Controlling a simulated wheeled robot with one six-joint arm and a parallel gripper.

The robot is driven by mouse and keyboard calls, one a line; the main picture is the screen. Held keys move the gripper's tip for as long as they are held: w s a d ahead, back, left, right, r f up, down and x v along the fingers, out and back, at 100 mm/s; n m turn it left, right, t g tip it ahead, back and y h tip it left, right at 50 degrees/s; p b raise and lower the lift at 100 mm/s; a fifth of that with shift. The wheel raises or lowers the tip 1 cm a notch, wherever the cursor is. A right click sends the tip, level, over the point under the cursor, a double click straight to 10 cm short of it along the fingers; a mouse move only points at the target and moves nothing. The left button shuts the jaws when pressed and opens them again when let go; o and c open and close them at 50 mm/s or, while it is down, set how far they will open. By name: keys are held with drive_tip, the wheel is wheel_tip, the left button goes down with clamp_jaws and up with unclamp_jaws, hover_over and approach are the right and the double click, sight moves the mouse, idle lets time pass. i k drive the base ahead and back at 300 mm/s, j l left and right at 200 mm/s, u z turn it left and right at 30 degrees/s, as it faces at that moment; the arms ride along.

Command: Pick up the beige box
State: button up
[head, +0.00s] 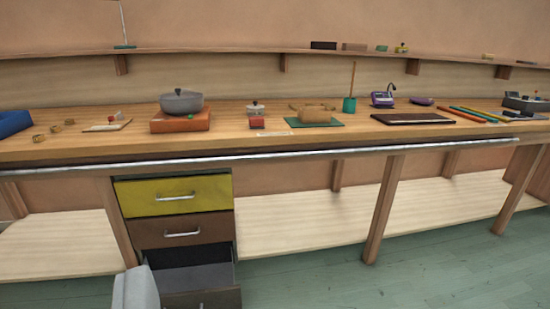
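A tan, box-like object (317,114) sits on a green mat (330,124) near the middle of the workbench; it is the most likely beige box. A thin tan piece shows behind and beside it, too small to make out. A small brown-tan block (354,47) also stands on the wall shelf, and a tiny beige piece (488,56) lies farther right on that shelf. No gripper fingers can be made out. A pale grey block shape at the bottom left is cut off by the frame; I cannot tell what it is. Nothing is seen touching the tan box.
The workbench (230,143) has a metal rail along its front. A drawer (194,275) stands open below. Green floor is clear at right.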

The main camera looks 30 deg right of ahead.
sight(317, 115)
drive_tip(key=i+l, duration=0.25)
drive_tip(key=l, duration=0.2)
drive_tip(key=i+l, duration=0.2)
drive_tip(key=l, duration=0.25)
drive_tip(key=i+l, duration=0.25)
drive_tip(key=l, duration=0.2)
drive_tip(key=i+l, duration=0.2)
drive_tip(key=l, duration=0.2)
drive_tip(key=i+l, duration=0.2)
drive_tip(key=l, duration=0.25)
drive_tip(key=i+l, duration=0.25)
drive_tip(key=l, duration=0.2)
drive_tip(key=i+l+u, duration=0.1)
drive_tip(key=i+l, duration=0.15)
drive_tip(key=l, duration=0.2)
drive_tip(key=i+l, duration=0.2)
drive_tip(key=l, duration=0.25)
